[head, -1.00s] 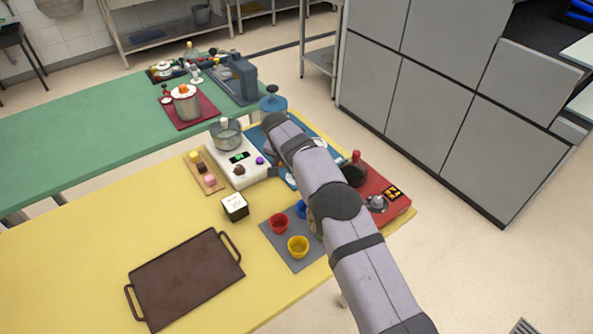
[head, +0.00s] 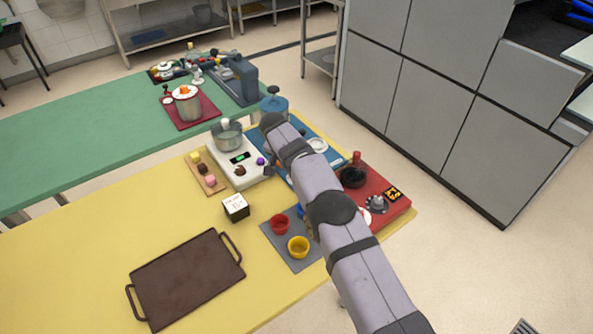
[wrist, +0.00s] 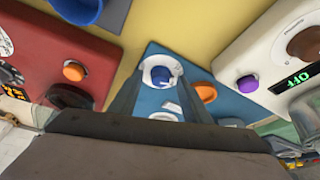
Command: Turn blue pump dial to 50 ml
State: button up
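In the wrist view a blue pump base (wrist: 160,51) lies below my gripper. A dark blue dial (wrist: 162,74) sits in a white ring on it, and an orange button (wrist: 205,92) is to its right. My gripper (wrist: 162,84) is open, its two dark fingers spread to the left and right of the dial with nothing held. I cannot tell whether they touch it. The dial's scale marks are too small to read. In the head view the blue base (head: 334,156) is partly hidden by my arm.
A red unit (head: 398,209) stands to the right, and a white unit (head: 253,177) with a green-lit display stands to the left. A grey mat (head: 283,258) holds red and yellow cups. A brown tray (head: 187,283) lies at the front. Yellow tabletop is clear at left.

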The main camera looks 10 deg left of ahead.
jog(key=shift+r, duration=0.1)
jog(key=b+v, duration=0.2)
jog(key=v, duration=0.5)
dwell(0.4)
jog(key=shift+r, duration=0.1)
